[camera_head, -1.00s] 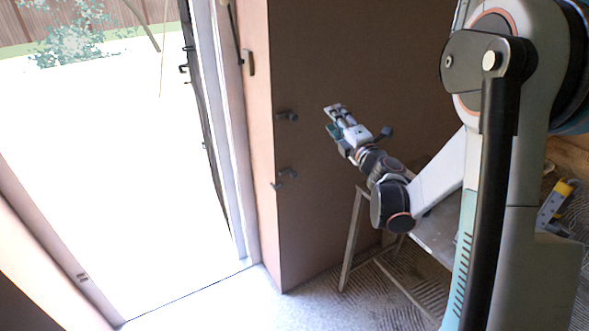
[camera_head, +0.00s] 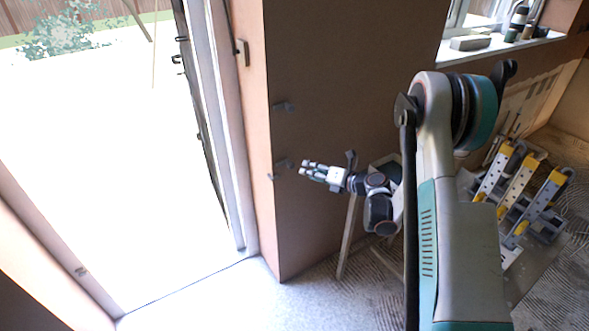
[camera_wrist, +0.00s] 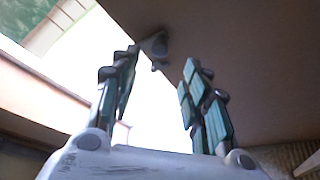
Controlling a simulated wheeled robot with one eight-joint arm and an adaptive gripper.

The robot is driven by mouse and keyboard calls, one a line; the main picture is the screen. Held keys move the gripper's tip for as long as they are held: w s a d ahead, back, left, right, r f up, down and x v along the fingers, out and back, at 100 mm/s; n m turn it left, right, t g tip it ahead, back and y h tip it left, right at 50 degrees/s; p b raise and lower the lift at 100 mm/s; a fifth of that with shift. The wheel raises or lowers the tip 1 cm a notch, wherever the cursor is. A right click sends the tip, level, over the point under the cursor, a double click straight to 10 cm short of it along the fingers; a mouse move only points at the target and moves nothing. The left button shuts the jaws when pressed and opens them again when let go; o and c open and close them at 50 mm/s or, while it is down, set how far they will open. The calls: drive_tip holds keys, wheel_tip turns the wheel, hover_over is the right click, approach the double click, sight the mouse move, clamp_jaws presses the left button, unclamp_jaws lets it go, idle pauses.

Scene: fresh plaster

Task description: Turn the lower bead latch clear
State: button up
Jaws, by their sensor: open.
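The lower bead latch (camera_head: 281,165) is a small grey lever on the plastered wall corner beside the doorway. A matching upper latch (camera_head: 285,106) sits above it on the same corner. My gripper (camera_head: 306,170) points left, with its fingertips just right of the lower latch and a small gap apparent in the head view. In the wrist view my gripper (camera_wrist: 157,95) is open and empty, fingers spread wide. A grey latch, seemingly the lower one (camera_wrist: 155,48), shows beyond and between the fingertips, near the left finger. Whether anything touches is unclear.
The bright open doorway (camera_head: 130,180) is left of the wall corner. A dark handle (camera_head: 242,52) is on its frame. A trestle leg (camera_head: 348,238) stands below my arm. Yellow-and-grey tools (camera_head: 520,185) lie at right, under a window sill (camera_head: 490,46) holding small items.

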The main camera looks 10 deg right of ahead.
sight(293, 166)
drive_tip(key=b+x, duration=0.2)
drive_tip(key=x, duration=0.7)
drive_tip(key=shift+a, duration=0.1)
drive_tip(key=shift+r, duration=0.1)
clamp_jaws()
